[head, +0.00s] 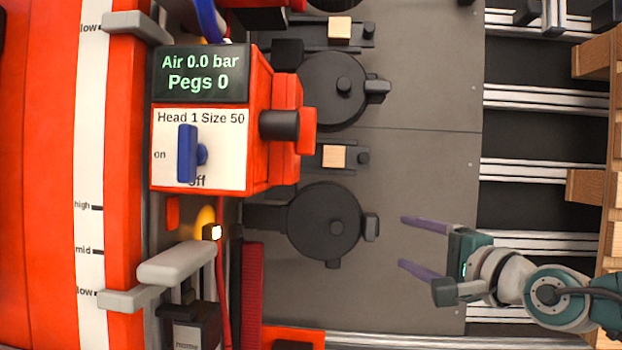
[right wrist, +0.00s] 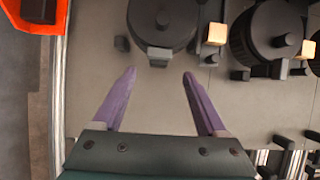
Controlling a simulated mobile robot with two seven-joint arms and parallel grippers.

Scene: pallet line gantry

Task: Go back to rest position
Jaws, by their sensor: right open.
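My right gripper (head: 402,242) reaches in from the right in the head view, over the grey plate. Its two purple fingers are apart with nothing between them. In the right wrist view the open fingers (right wrist: 160,80) point toward a round black head (right wrist: 160,25), with a gap between. The same lower round head (head: 324,220) shows left of the fingers in the head view. My left gripper is in neither view.
An orange control box (head: 262,120) has a display reading Air 0.0 bar, Pegs 0, and a blue switch (head: 187,153). Wooden blocks (head: 334,156) sit by the black heads. Rails (head: 540,97) and wooden pallet parts (head: 595,130) lie right. The grey plate (head: 420,160) is clear around the gripper.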

